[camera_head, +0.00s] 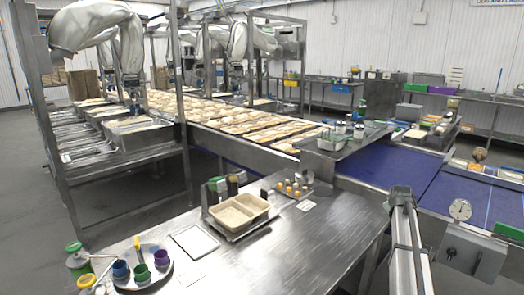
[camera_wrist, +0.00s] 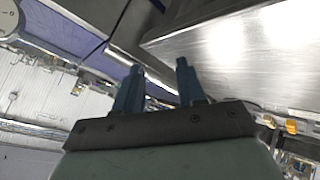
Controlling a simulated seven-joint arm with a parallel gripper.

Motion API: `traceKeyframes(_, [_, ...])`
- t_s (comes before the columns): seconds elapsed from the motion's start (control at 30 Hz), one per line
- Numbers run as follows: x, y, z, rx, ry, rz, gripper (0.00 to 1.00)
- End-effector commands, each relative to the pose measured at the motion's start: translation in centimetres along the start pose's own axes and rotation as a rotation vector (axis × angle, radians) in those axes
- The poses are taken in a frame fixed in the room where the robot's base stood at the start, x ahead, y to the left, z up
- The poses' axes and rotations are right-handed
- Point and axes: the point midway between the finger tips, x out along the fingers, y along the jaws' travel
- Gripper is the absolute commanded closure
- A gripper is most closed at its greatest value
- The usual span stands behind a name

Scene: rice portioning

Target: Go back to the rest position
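My gripper (camera_wrist: 160,67) shows in the wrist view with two blue fingers spread apart. Nothing is between them, and it is empty. Behind the fingers are a metal table edge and a blue conveyor belt, seen at a tilt; the fingers appear clear of both. In the head view my gripper cannot be made out; a pale arm link of mine rises at the lower right. A beige two-compartment tray (camera_head: 240,213) sits on a metal stand on the steel table (camera_head: 290,245).
Blue, green and purple cups stand on a round holder (camera_head: 143,278) at the table's front left. A flat white square (camera_head: 195,242) lies nearby. A small rack with yellow-orange knobs (camera_head: 294,188) stands behind the tray. The table's front middle is clear.

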Motion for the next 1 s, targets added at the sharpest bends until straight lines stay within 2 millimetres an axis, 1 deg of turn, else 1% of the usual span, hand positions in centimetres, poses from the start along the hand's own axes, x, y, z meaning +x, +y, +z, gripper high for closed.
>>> traceKeyframes(0.03, [0.6, 0.4, 2.0, 0.004, -0.010, 0.006, 0.61])
traceKeyframes(0.1, [1.4, -0.1, 3.9, 0.008, -0.023, 0.000, 0.61])
traceKeyframes(0.17, [2.0, -1.0, 5.3, 0.014, -0.036, -0.011, 0.61])
traceKeyframes(0.27, [3.1, -3.0, 7.3, 0.027, -0.061, -0.039, 0.61])
traceKeyframes(0.37, [4.1, -5.5, 9.5, 0.040, -0.091, -0.073, 0.61])
traceKeyframes(0.47, [5.0, -8.6, 11.9, 0.058, -0.126, -0.112, 0.61])
traceKeyframes(0.5, [5.4, -9.9, 13.0, 0.065, -0.142, -0.130, 0.61])
traceKeyframes(0.57, [5.9, -12.1, 14.8, 0.078, -0.169, -0.159, 0.61])
traceKeyframes(0.6, [6.2, -13.5, 16.0, 0.087, -0.187, -0.177, 0.61])
traceKeyframes(0.67, [6.6, -15.7, 17.9, 0.099, -0.216, -0.204, 0.61])
traceKeyframes(0.7, [6.8, -17.2, 19.2, 0.108, -0.237, -0.223, 0.61])
traceKeyframes(0.77, [7.0, -19.4, 21.1, 0.121, -0.268, -0.252, 0.61])
traceKeyframes(0.83, [7.1, -22.1, 23.5, 0.137, -0.306, -0.286, 0.61])
traceKeyframes(0.9, [7.0, -24.8, 25.9, 0.150, -0.346, -0.317, 0.61])
traceKeyframes(0.97, [6.8, -27.1, 27.8, 0.162, -0.381, -0.343, 0.61])
traceKeyframes(1.0, [6.6, -28.7, 29.0, 0.167, -0.404, -0.360, 0.61])
